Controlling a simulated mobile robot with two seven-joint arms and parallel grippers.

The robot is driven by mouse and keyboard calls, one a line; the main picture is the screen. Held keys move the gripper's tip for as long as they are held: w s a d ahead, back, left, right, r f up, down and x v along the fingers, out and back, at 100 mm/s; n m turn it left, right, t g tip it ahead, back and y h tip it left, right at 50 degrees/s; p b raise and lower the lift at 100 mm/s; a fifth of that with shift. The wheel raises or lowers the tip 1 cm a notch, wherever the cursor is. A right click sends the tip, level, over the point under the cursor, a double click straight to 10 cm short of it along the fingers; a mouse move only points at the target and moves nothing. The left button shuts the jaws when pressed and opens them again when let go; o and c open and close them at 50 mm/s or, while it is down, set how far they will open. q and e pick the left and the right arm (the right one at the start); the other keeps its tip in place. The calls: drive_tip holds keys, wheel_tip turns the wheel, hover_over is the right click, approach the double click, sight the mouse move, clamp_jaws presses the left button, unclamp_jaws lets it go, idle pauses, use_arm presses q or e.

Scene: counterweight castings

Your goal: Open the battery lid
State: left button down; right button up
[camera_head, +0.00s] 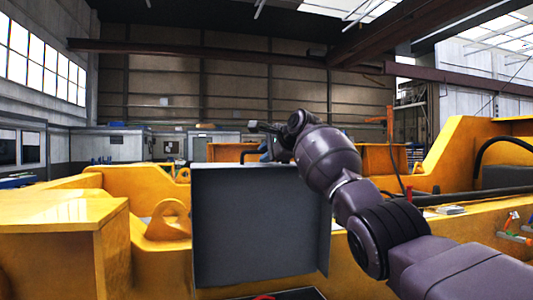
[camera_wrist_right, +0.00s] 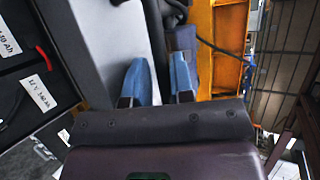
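The battery lid (camera_head: 260,225), a flat dark grey panel, stands roughly upright in the middle of the head view. Its grey face (camera_wrist_right: 108,42) also shows in the right wrist view. My right arm reaches in from the right, and its gripper is at or behind the lid's top edge, partly hidden there. In the right wrist view, the two blue fingers of my right gripper (camera_wrist_right: 160,84) are apart. The left finger overlaps the lid's face, and the lid's edge runs near the gap; I cannot tell if they touch. My left gripper is not in view.
Dark batteries with white labels (camera_wrist_right: 38,92) and a red strap or cable lie left of the lid in the wrist view. Yellow castings (camera_head: 60,225) flank the lid. A black hose (camera_head: 505,142) curves at the right. Open hall space lies behind.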

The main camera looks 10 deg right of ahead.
drive_tip(key=shift+o, duration=1.1)
drive_tip(key=shift+s, duration=0.1)
